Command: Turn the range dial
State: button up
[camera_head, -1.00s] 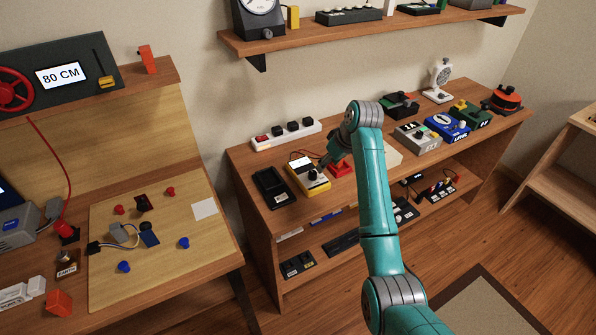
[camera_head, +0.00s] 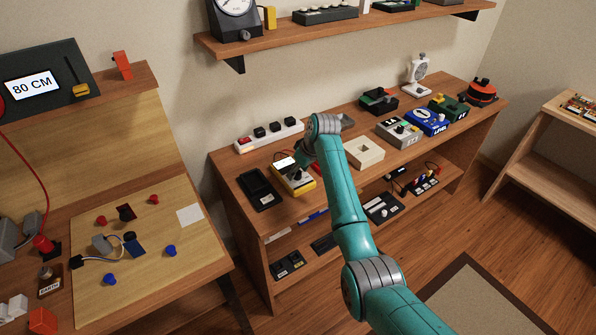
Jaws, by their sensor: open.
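The yellow meter (camera_head: 306,186) lies on the workbench, with a small lit screen (camera_head: 284,162) on its dark face. My teal arm reaches over the bench from the lower right. My gripper (camera_head: 299,172) is at the meter's face, pointing down; its fingers are dark, small and open. The range dial is hidden by or blends in with the gripper, so I cannot tell its setting or whether the fingers touch it or stand around it.
A black tray-like box (camera_head: 260,190) lies left of the meter and a cream block (camera_head: 364,153) to its right. A white power strip (camera_head: 270,136) stands behind. A grey box (camera_head: 399,132) and a blue device (camera_head: 427,121) sit farther right. A shelf hangs above.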

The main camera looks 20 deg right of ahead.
jog(key=shift+a+f, duration=0.1)
jog(key=shift+f, duration=0.15)
grip_shut()
